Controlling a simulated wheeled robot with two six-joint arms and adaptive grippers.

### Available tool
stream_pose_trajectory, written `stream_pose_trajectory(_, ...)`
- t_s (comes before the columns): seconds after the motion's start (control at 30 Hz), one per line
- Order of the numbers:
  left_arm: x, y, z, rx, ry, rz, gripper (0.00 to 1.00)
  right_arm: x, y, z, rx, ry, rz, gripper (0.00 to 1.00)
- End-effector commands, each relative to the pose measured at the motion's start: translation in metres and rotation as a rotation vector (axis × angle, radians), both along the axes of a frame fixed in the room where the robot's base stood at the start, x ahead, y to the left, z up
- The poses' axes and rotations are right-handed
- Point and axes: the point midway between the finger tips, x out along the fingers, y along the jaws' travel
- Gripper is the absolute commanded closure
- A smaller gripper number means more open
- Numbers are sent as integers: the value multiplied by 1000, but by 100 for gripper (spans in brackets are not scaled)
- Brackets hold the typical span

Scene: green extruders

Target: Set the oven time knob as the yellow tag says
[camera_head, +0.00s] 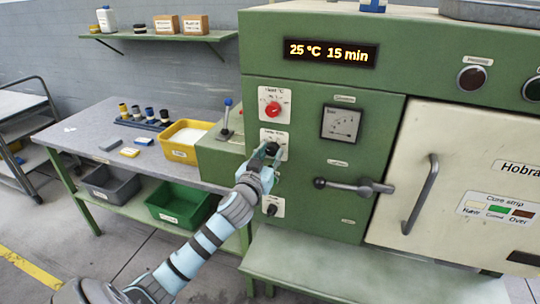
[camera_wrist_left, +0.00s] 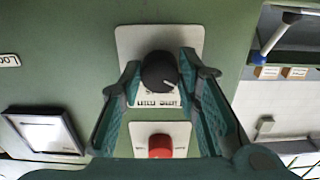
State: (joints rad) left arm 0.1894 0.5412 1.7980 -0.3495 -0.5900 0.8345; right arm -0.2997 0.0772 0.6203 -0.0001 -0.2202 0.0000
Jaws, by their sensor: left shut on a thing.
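The black time knob (camera_head: 271,149) sits on a white plate on the green oven front, below the red knob (camera_head: 273,108). In the left wrist view the time knob (camera_wrist_left: 158,72) shows a white mark toward its lower right, and its label is upside down. My left gripper (camera_head: 265,158) is shut on the time knob, with one teal finger on each side in the wrist view (camera_wrist_left: 159,78). The oven display (camera_head: 331,52) reads 25 °C 15 min. A small yellow piece (camera_head: 130,152) lies on the workbench; I cannot read any writing on it. My right gripper is out of view.
Below the time knob is another black knob (camera_head: 271,209). A lever handle (camera_head: 352,186) and a square gauge (camera_head: 340,124) are to its right, beside the pale oven door (camera_head: 470,150). A yellow bin (camera_head: 187,139) stands on the bench at left.

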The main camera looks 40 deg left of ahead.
Motion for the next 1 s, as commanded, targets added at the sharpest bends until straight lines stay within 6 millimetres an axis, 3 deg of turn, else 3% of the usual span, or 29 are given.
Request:
stream_pose_trajectory(0.37,0,0,1,95,34,0,98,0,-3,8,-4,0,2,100)
stream_pose_trajectory(1.0,-1,1,1,537,189,0,98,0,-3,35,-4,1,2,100)
